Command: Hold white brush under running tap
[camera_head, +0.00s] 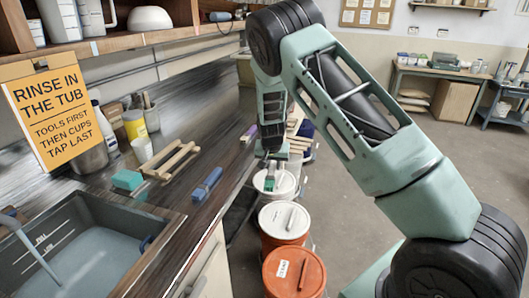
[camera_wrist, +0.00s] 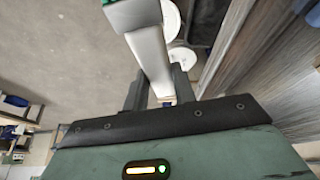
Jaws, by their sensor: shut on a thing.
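My gripper (camera_head: 268,163) is over the farthest white bucket (camera_head: 287,186), beside the counter. In the wrist view my gripper (camera_wrist: 158,92) is shut on a brush (camera_wrist: 150,52) with a pale handle and wider grey band. Whether the brush touches the bucket cannot be told. A white brush-like stick (camera_head: 291,217) lies on the middle bucket's white top. The tap (camera_head: 12,222) is at the lower left over the grey tub (camera_head: 150,222); a pale streak slants down from it.
An orange bucket (camera_head: 283,283) with a reddish stick stands nearest, beside the counter's front edge. On the counter (camera_head: 205,135) are a wooden rack (camera_head: 172,160), a teal block (camera_head: 127,180), a blue item (camera_head: 207,184) and cups. Open floor lies right.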

